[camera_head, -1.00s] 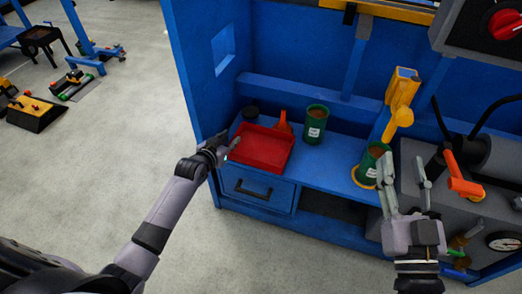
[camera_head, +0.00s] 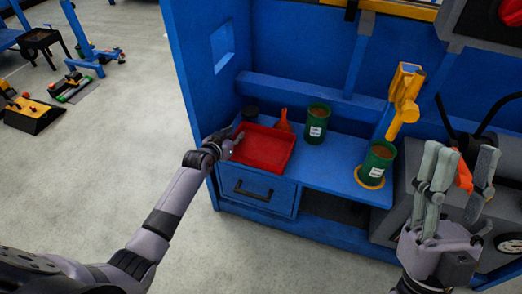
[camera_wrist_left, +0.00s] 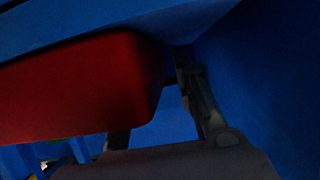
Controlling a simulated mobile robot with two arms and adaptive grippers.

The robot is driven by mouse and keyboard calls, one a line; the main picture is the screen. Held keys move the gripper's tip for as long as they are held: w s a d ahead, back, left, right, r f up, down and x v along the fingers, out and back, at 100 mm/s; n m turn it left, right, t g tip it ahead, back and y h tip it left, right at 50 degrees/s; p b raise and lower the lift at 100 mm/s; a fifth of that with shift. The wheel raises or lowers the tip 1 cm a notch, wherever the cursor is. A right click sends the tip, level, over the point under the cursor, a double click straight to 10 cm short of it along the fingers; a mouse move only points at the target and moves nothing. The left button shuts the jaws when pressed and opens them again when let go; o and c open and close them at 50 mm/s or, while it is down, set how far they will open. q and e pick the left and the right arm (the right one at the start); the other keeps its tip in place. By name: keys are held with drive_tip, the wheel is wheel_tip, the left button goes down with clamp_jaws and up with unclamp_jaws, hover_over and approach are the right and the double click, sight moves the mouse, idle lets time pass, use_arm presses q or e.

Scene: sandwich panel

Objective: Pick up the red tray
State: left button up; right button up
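The red tray (camera_head: 264,150) lies on the blue shelf at its left end, above the drawer. It also shows dark red in the left wrist view (camera_wrist_left: 75,90), filling the left side. My left gripper (camera_head: 230,145) is at the tray's left edge, with a finger overlapping the rim. In the left wrist view one dark finger stands just right of the tray's corner; the picture is too dark to tell whether the fingers close on it.
A dark round item (camera_head: 249,113) and an orange funnel-like piece (camera_head: 284,120) stand behind the tray. The blue side wall (camera_head: 203,75) closes off the left.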

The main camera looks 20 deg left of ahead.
use_arm(q)
drive_tip(key=shift+c, duration=0.6)
clamp_jaws()
